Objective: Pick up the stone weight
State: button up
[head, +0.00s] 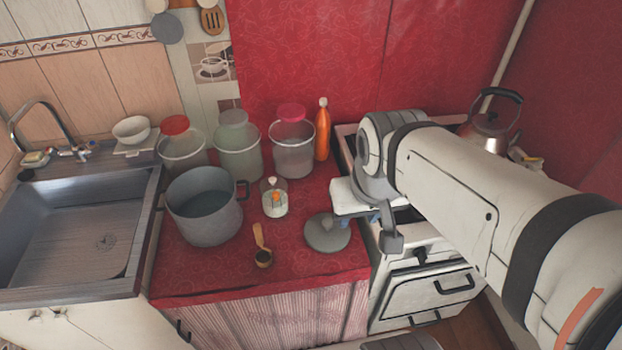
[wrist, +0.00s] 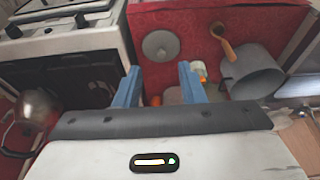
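A round grey disc with a small knob on top (head: 327,233) lies flat on the red counter near its right edge. It is the only thing that looks like the stone weight, though it could be a pot lid; I cannot tell which. It also shows in the wrist view (wrist: 160,45), beyond my fingertips and clear of them. My gripper (wrist: 159,69) is open, with its two blue fingers apart and nothing visible between them. In the head view, my gripper (head: 372,217) is by the stove, right of the disc, partly hidden by my arm.
Several lidded jars (head: 293,148) and an orange bottle (head: 322,132) line the back. The sink (head: 75,235) is left; a kettle (head: 488,130) sits right.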

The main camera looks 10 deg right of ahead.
jog(key=shift+o, duration=1.4)
jog(key=shift+w+d+f, duration=0.1)
jog(key=shift+w+f, duration=0.05)
jog(key=shift+w, duration=0.1)
jog(key=shift+o, duration=0.8)
jog(key=w+f+n+g+b, duration=0.1)
jog(key=w+f+n+b, duration=0.1)
jog(key=w+f, duration=0.6)
jog(key=w+b, duration=0.1)
jog(key=w, duration=0.2)
jog(key=shift+w+f+g+b, duration=0.15)
jog(key=shift+g+b, duration=0.15)
jog(key=n+g+b, duration=0.2)
jog(key=n+b, duration=0.1)
send_over(328, 221)
jog(key=f, duration=1.4)
jog(key=shift+s+a, duration=0.25)
jog(key=shift+a, duration=0.05)
jog(key=shift+w+f, duration=0.1)
jog(key=shift+f, duration=0.25)
jog(key=shift+w+d+f+p, duration=0.15)
jog(key=shift+f+p, duration=0.2)
jog(key=shift+f, duration=1.55)
jog(key=shift+d+f+p, duration=0.1)
jog(key=shift+f+p, duration=0.25)
jog(key=shift+f, duration=1.55)
